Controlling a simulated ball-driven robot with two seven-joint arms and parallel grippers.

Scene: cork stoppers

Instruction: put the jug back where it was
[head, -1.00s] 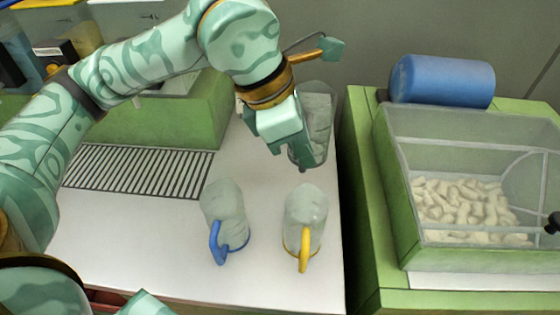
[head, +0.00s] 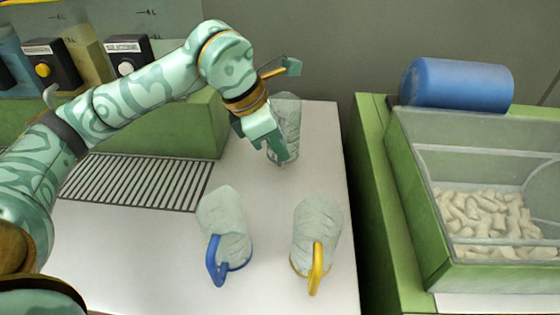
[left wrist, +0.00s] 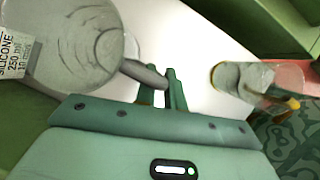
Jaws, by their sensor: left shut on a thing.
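A clear jug (head: 288,115) with a grey handle is at the back of the white counter, upright or nearly so. My left gripper (head: 276,150) is shut on its handle. In the left wrist view the handle reaches the fingertips (left wrist: 172,88), and the jug (left wrist: 75,45) shows a label reading silicone and 250 ml. I cannot tell whether its base touches the counter. A clear jug with a blue handle (head: 226,222) and one with a yellow handle (head: 317,228) stand nearer the front. My right gripper is out of view.
A dark slotted grate (head: 135,182) lies left on the white counter (head: 275,200). On the right, a green stand holds a clear-walled bin (head: 420,180) of cork stoppers (head: 485,222) and a blue cylinder (head: 457,84). Mid-counter is clear.

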